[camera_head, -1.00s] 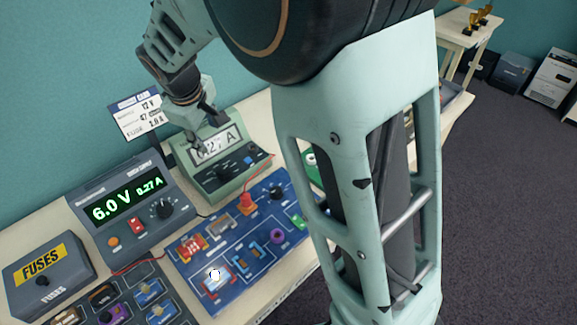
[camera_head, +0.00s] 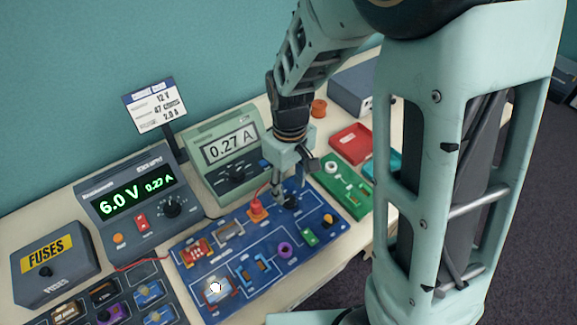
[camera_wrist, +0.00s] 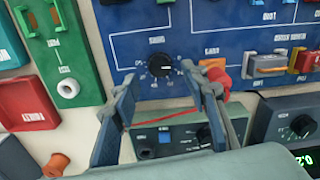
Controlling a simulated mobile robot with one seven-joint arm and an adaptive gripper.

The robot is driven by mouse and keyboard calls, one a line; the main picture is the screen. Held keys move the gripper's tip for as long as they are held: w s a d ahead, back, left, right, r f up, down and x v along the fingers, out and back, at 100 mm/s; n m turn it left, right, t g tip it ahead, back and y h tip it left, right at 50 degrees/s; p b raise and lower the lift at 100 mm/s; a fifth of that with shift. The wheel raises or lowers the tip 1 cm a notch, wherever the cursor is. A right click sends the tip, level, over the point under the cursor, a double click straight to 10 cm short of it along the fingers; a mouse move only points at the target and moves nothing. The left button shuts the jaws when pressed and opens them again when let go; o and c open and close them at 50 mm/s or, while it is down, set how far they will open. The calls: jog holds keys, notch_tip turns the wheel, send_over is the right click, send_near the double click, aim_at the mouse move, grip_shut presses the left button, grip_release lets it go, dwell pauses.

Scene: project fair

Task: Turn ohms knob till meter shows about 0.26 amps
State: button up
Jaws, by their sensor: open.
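The black ohms knob (camera_wrist: 160,65) sits on the blue circuit board (camera_head: 215,250); its printed label is too small to read. In the wrist view my open gripper (camera_wrist: 158,74) has one finger on either side of the knob, and I cannot tell whether they touch it. In the head view my gripper (camera_head: 290,190) points down at the board's upper right and partly hides the knob. The green meter (camera_head: 222,150) behind the board reads 0.27 A. The grey power supply (camera_head: 130,205) reads 6.0 V and 0.27 A.
A green board (camera_head: 345,192) and a red tray (camera_head: 350,143) lie to the right. A fuses box (camera_head: 50,265) stands far left. A sign (camera_head: 153,106) stands behind the supply.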

aim_at(289, 198)
jog(key=shift+f, duration=2.25)
grip_shut()
jog(key=shift+m, duration=0.8)
grip_release()
